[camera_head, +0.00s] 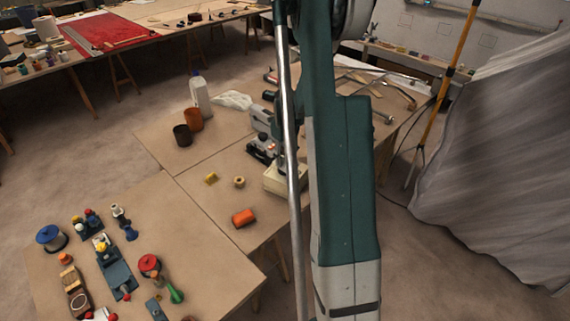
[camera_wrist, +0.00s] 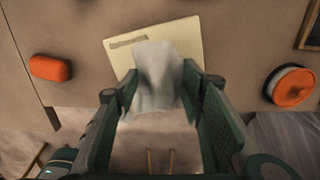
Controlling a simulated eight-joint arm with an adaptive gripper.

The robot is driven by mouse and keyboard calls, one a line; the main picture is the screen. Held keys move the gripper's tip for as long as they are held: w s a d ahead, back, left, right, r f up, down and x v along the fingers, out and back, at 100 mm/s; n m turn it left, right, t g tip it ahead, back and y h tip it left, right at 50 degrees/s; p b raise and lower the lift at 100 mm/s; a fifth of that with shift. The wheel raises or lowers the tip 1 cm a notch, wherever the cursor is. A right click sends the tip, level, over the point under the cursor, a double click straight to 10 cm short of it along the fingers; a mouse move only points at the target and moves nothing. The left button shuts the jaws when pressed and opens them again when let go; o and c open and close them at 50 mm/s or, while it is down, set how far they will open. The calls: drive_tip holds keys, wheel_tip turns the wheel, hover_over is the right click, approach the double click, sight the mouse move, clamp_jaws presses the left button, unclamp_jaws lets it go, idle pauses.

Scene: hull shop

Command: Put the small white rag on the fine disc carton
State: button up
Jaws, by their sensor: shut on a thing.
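In the wrist view, my gripper (camera_wrist: 160,82) is shut on the small white rag (camera_wrist: 155,65), which hangs in loose folds between the two fingers. The rag overlaps the lower middle of a flat cream carton (camera_wrist: 185,34) with a grey label strip, likely the fine disc carton. I cannot tell whether the rag touches the carton or hangs above it. In the head view, part of the cream carton (camera_head: 273,181) shows at the left of my arm. My arm hides my gripper and the held rag there.
A round orange-topped thing (camera_wrist: 291,87) is at the right. Another white cloth (camera_head: 233,100) lies farther back near a white bottle (camera_head: 200,95). The table edge is close to the carton.

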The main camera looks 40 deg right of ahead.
sight(285, 162)
drive_tip(key=shift+f, duration=1.55)
drive_tip(key=shift+f, duration=0.2)
drive_tip(key=o, duration=0.9)
drive_tip(key=shift+r, duration=0.25)
drive_tip(key=shift+d+r, duration=0.1)
drive_tip(key=shift+r, duration=5.85)
drive_tip(key=shift+r, duration=0.1)
